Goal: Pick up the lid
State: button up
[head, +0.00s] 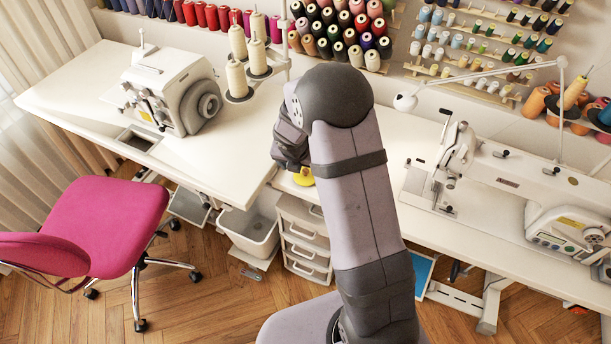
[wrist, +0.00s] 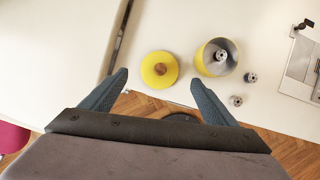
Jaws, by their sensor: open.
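The lid (wrist: 152,81) is a round yellow disc with a brownish knob on top. It lies on the white table near the table's front edge. My gripper (wrist: 158,80) is open and empty, with its two blue-grey fingers spread to the left and right of the lid in the wrist view. The fingers appear to be above the table; their exact height is unclear. In the head view a yellow piece (head: 303,178) shows just under the gripper, partly hidden by my arm; it seems to be the lid.
A round yellow container (wrist: 204,63) with a metal bobbin inside stands right of the lid. Two loose bobbins (wrist: 251,77) (wrist: 236,101) lie nearby. A seam between tables runs to the left. Sewing machines (head: 165,95) (head: 500,170) stand on both sides.

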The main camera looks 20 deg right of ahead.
aim_at(305, 172)
jog(key=shift+x, duration=2.6)
jog(key=c, duration=1.1)
jog(key=shift+c, duration=0.2)
jog(key=shift+r, duration=0.15)
